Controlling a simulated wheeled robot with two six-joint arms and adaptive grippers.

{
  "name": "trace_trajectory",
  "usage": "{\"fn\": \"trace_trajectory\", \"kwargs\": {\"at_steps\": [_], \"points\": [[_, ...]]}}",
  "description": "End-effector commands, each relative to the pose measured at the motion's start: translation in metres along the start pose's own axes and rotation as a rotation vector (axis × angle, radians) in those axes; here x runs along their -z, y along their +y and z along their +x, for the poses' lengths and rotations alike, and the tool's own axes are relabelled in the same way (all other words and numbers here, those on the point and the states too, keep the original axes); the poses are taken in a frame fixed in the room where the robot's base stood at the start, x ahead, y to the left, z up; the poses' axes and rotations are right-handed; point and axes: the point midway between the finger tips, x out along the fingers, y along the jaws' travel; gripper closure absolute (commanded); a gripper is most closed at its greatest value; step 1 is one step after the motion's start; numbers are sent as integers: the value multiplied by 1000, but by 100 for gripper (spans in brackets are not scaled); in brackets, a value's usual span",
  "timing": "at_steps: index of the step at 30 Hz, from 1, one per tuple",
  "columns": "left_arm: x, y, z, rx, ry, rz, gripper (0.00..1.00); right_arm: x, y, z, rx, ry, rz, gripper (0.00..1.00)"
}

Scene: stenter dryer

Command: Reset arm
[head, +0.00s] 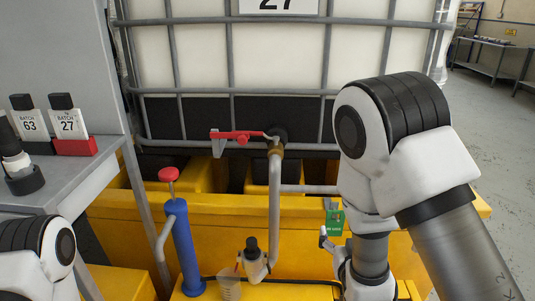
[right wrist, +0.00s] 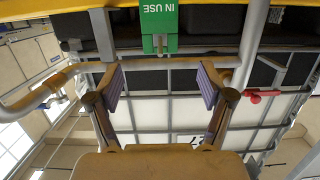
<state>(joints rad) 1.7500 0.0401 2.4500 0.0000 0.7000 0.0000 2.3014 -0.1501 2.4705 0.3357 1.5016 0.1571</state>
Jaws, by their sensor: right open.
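My right gripper (right wrist: 163,82) is open and empty in the right wrist view, its two fingers spread wide apart. In the head view my right gripper (head: 338,252) is low in front of the yellow bund, partly hidden by its own wrist. A green tag (head: 335,221) hangs just above it. The tag also shows in the right wrist view (right wrist: 159,32), reading IN USE upside down, beyond the fingertips and not between them. Of my left arm only a link shows at the lower left in the head view; its gripper is out of frame.
A caged white tank (head: 278,60) has a red valve lever (head: 240,138) and a bent pipe (head: 274,195). A blue pump (head: 183,250) and a clear beaker (head: 230,284) stand in front of the yellow bund (head: 130,215). Batch holders (head: 75,146) sit on the grey bench.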

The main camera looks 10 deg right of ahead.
Motion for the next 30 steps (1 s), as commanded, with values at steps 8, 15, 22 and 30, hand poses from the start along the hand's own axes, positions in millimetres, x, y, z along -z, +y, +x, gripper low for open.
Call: {"fn": "trace_trajectory", "kwargs": {"at_steps": [8, 15, 22, 30], "points": [[0, 0, 0, 0, 0, 0, 60, -122, 23, -18, -33, -271, -12, 20], [0, 0, 0, 0, 0, 0, 60, -270, 43, -90, -10, -773, -47, 20], [0, 0, 0, 0, 0, 0, 60, -343, 47, -182, 101, -1239, -123, 20], [0, 1, -79, 0, 1, 0, 60, -273, 47, -223, 153, -1370, -177, 20]]}}
